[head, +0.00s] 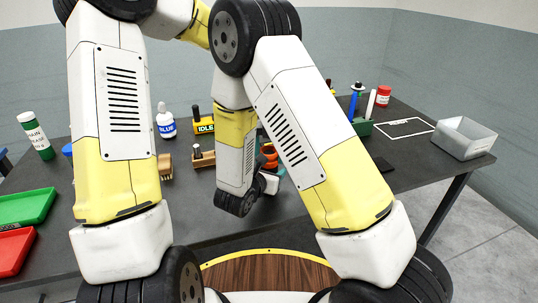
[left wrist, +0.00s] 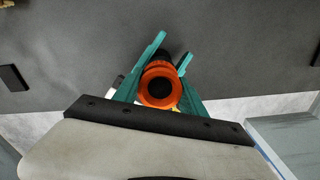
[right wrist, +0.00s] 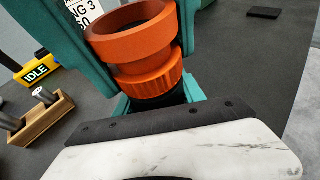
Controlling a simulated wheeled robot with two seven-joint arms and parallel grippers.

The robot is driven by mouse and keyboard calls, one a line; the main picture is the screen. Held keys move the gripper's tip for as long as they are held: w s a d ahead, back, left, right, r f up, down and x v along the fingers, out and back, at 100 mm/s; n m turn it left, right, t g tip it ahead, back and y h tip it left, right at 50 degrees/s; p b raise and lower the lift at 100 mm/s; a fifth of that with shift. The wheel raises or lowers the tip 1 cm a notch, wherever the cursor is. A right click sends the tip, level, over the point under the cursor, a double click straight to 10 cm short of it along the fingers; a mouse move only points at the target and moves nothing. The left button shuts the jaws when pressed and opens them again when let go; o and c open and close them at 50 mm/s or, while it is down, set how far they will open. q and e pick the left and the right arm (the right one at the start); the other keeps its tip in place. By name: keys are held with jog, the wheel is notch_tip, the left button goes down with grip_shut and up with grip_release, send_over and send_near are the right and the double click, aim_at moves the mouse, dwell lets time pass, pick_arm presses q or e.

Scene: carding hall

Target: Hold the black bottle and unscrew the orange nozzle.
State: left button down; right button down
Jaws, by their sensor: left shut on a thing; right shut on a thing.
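The orange nozzle (right wrist: 140,45) stands upright in the right wrist view, a wide ring above a narrow neck and a ribbed collar. In the left wrist view the orange nozzle (left wrist: 160,87) shows end-on with a dark hole. Teal fingers of my left gripper (left wrist: 172,62) flank it and appear shut on it. Only a dark bit of the black bottle (right wrist: 173,98) shows under the collar. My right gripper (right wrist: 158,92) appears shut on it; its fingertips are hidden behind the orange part. In the head view my right arm covers much of this.
An IDLE sign (head: 204,126), a blue-labelled bottle (head: 166,124) and a wooden block (right wrist: 40,118) stand nearby. Green (head: 22,207) and red trays lie left. A grey bin (head: 463,139) stands at the right. The dark table front is mostly clear.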

pick_arm(q)
jog(key=n, duration=0.2)
jog(key=shift+n, duration=0.3)
jog(key=c, duration=0.7)
grip_release()
jog(key=shift+o, duration=0.2)
jog(key=shift+r, duration=0.1)
